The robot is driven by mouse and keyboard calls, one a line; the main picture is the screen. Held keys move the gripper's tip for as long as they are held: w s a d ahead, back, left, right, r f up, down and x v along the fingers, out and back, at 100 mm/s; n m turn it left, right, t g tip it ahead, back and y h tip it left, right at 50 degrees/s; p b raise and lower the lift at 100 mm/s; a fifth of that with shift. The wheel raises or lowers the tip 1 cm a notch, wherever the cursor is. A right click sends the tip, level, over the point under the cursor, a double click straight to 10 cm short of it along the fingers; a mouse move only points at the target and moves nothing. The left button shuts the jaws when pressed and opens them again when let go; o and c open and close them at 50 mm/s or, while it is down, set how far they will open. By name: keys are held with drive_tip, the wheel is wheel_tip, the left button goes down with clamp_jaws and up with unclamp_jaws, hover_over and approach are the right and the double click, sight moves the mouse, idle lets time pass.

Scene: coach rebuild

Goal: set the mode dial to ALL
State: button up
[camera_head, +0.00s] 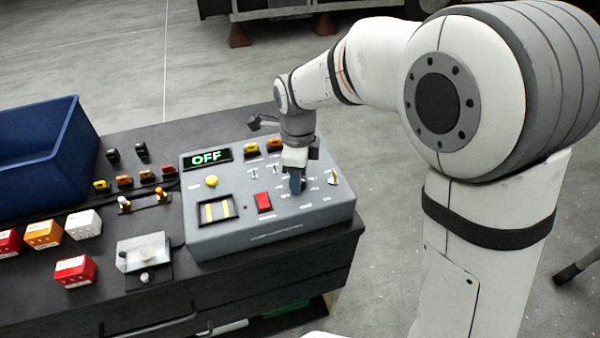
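A grey control box (225,242) sits on the right end of the dark bench, its small display (207,157) lit green with "OFF". My gripper (297,172) points down over the right half of the box's sloped top face. A dark blue piece (297,186) shows directly under it, close to the panel and among small white labels. This may be the mode dial, but I cannot tell it from a fingertip. The gripper hides much of this spot, so neither the dial's pointer nor the finger gap can be read. A small pale knob or pointer (333,178) stands to the right.
On the box are a red switch (263,202), a yellow button (211,181) and a framed yellow-striped window (216,209).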

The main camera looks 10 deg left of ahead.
drive_tip(key=shift+o, duration=0.5)
drive_tip(key=shift+r, duration=3.9)
